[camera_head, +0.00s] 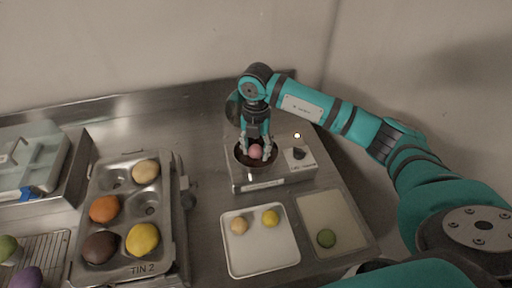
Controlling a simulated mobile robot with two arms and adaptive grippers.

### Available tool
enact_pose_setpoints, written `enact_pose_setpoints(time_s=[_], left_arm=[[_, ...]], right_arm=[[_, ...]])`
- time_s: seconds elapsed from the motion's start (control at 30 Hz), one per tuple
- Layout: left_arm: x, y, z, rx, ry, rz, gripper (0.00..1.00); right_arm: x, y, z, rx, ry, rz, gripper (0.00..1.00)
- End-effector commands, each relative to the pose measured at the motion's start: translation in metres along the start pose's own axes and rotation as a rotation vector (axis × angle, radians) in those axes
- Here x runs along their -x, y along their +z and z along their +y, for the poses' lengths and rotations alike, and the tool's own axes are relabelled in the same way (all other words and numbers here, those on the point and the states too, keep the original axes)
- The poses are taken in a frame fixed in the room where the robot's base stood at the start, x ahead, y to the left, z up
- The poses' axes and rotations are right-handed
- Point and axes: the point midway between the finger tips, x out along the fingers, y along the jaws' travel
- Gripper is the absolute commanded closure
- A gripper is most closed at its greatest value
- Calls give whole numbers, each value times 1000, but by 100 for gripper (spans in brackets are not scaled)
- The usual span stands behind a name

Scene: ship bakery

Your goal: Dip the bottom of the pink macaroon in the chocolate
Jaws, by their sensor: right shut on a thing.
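The pink macaroon (255,151) is held between the fingers of my right gripper (257,148), which points down over the bowl of dark chocolate (241,160). The bowl sits on a metal warmer (272,184) with a black knob on its right side. The macaroon is within the bowl's outline from above. I cannot tell whether its bottom touches the chocolate, because the macaroon and fingers hide that spot. My left gripper is not in view.
A muffin tin (133,270) with several coloured macaroons stands on the left. A wall closes off the back.

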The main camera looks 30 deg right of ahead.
Motion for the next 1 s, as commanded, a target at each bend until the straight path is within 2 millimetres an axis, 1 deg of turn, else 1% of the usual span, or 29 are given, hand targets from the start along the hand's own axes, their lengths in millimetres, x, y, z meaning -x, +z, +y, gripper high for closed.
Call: enact_pose_setpoints(time_s=[0.1, 0.7, 1.0], left_arm=[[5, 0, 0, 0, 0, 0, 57], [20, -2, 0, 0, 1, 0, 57], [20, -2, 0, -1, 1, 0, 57]], right_arm=[[7, 0, 0, 0, 0, -1, 75], [31, 0, 0, 0, 0, -1, 75], [32, 0, 0, 0, 0, -1, 75]])
